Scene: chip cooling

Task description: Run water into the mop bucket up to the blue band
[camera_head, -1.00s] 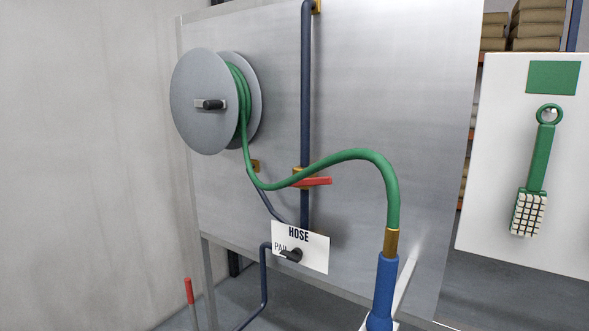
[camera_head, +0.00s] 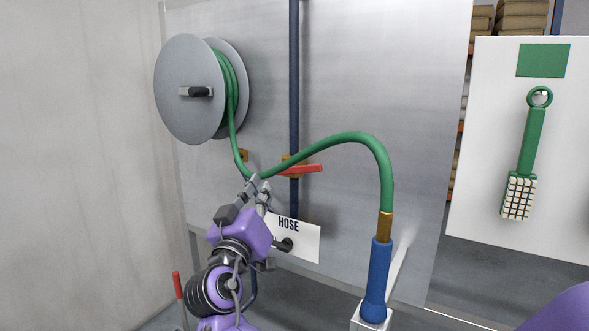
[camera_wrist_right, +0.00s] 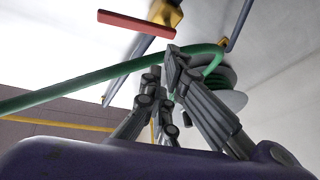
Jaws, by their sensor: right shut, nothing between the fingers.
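My right gripper (camera_head: 258,186) is shut and empty, pointing up in front of the panel just below the green hose. In the right wrist view its fingers (camera_wrist_right: 170,62) show close to the hose; I cannot tell if they touch. A red valve lever (camera_head: 302,169) sits on the dark blue pipe, up and right of the gripper. It also shows in the wrist view (camera_wrist_right: 136,24), apart from the fingers. A selector knob (camera_head: 285,244) is on the white HOSE sign (camera_head: 305,240), partly hidden by my arm. The mop bucket and its blue band are not in view.
The green hose (camera_head: 340,138) runs from a grey reel (camera_head: 190,88) to a blue nozzle (camera_head: 378,275) in a white holder (camera_head: 366,322). A red-topped handle (camera_head: 178,286) stands lower left. A green brush (camera_head: 530,150) hangs on a white board at right.

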